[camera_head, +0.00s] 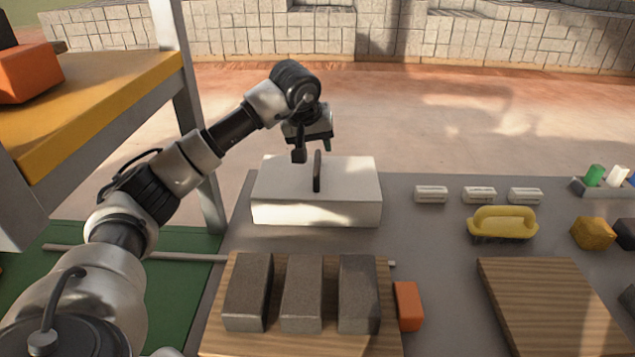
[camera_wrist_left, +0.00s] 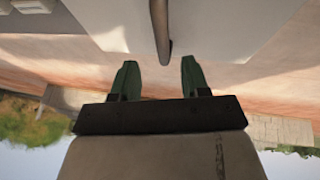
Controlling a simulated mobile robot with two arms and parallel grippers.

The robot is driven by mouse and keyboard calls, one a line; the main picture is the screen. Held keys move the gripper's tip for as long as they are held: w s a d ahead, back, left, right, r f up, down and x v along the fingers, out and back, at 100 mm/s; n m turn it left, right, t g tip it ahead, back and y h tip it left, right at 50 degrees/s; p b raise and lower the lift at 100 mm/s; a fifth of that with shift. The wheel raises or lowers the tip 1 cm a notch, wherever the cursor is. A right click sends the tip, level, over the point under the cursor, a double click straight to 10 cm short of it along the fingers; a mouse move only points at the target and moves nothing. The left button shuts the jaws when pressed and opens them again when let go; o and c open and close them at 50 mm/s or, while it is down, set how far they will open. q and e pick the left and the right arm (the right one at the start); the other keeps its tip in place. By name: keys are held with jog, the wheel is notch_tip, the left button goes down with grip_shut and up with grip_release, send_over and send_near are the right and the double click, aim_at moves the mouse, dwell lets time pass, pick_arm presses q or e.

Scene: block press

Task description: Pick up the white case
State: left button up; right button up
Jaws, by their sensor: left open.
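The white case (camera_head: 315,211) is a flat box on the far left part of the grey table. A dark upright handle (camera_head: 317,171) stands on its top. My left gripper (camera_head: 313,157) is above the case, just by the handle, with its fingers pointing down. In the left wrist view the two green fingertips (camera_wrist_left: 157,75) are apart. The handle (camera_wrist_left: 160,28) shows there ahead of the gap between them, against the white case (camera_wrist_left: 105,22). Nothing is between the fingers. My right gripper is not in view.
Three grey-brown blocks (camera_head: 302,293) lie on a wooden board (camera_head: 240,343) in front of the case. An orange block (camera_head: 409,305) sits beside it. A yellow brush-like tool (camera_head: 502,223) and white pieces (camera_head: 431,194) are to the right. A yellow shelf (camera_head: 110,95) stands at left.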

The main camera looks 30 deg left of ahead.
aim_at(317, 156)
pick_arm(q)
jog(key=x, duration=0.6)
jog(key=shift+a, duration=0.25)
grip_shut()
